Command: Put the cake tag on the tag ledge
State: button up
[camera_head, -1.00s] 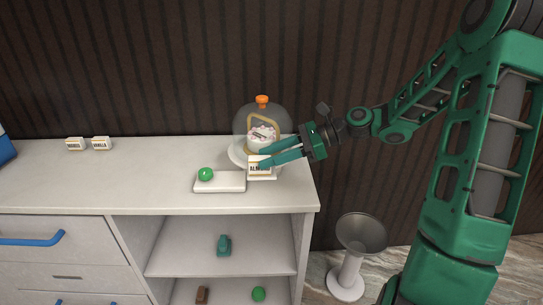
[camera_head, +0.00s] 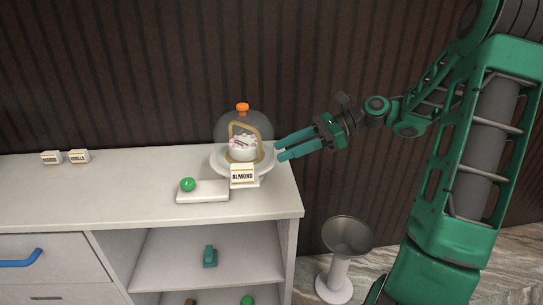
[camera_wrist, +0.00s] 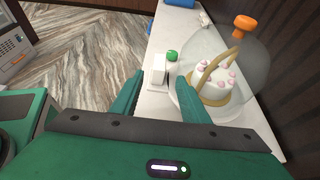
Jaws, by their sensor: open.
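The cake tag (camera_head: 243,175), a small white card reading ALMOND, stands upright at the front of the cake stand (camera_head: 265,170) in the head view. What bears it is hidden or too small to tell, so I cannot make out the tag ledge apart from the tag. My gripper (camera_head: 279,150) is open and empty, to the right of the tag and apart from it, beside the glass dome. In the wrist view my two fingers (camera_wrist: 159,76) are spread, with the dome over the white cake (camera_wrist: 213,90) just right of them.
A white slab (camera_head: 203,197) with a green ball (camera_head: 187,184) lies left of the tag. Two more tags (camera_head: 79,156) stand at the counter's far left. The orange-knobbed dome (camera_head: 242,120) is close to my fingers. The counter's right edge is near; a grey pedestal bowl (camera_head: 347,236) stands beyond.

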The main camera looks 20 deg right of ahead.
jog(key=s+d+f+n+g+h, duration=0.1)
jog(key=s+f+n+g+h, duration=0.2)
jog(key=s+f+n+h, duration=0.45)
jog(key=s+d+n+h, duration=0.2)
jog(key=s+d+n, duration=0.2)
jog(key=s, duration=0.6)
jog(key=s+d+n+g+h, duration=0.1)
jog(key=s+d+n+h, duration=0.2)
jog(key=s, duration=0.8)
jog(key=shift+d+r+n, duration=0.35)
jog(key=shift+d+r, duration=0.1)
